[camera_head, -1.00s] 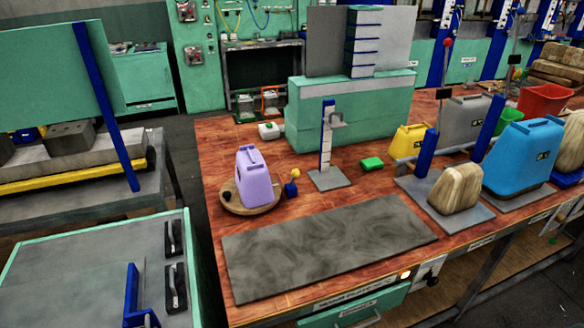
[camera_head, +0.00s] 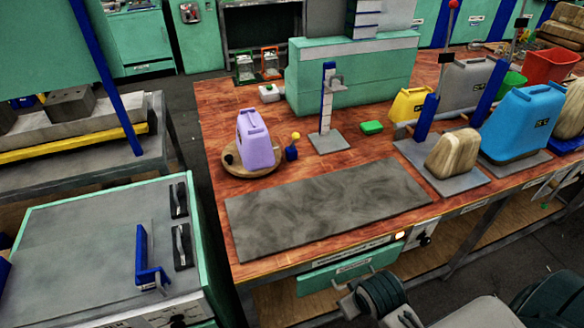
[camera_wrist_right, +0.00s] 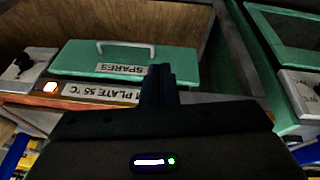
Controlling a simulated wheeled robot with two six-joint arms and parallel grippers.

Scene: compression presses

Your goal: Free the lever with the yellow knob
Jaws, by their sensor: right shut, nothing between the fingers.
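A small lever with a yellow knob (camera_head: 295,136) stands on a small blue block (camera_head: 291,153) on the red-brown bench. A purple canister (camera_head: 255,143) stands upright just left of it on a round wooden board (camera_head: 262,170). The board's right edge is close to the blue block; I cannot tell whether they touch. My right gripper (camera_wrist_right: 160,75) is shut and empty in the right wrist view, in front of the green SPARES drawer (camera_wrist_right: 125,60). It is well away from the lever. My left gripper is not in view.
A grey plate (camera_head: 330,205) covers the bench front. A blue-and-white post (camera_head: 328,95) on a grey base stands right of the lever, with a green block (camera_head: 371,127) beyond. Blue presses, a wooden block (camera_head: 453,152) and a blue canister (camera_head: 523,125) crowd the right.

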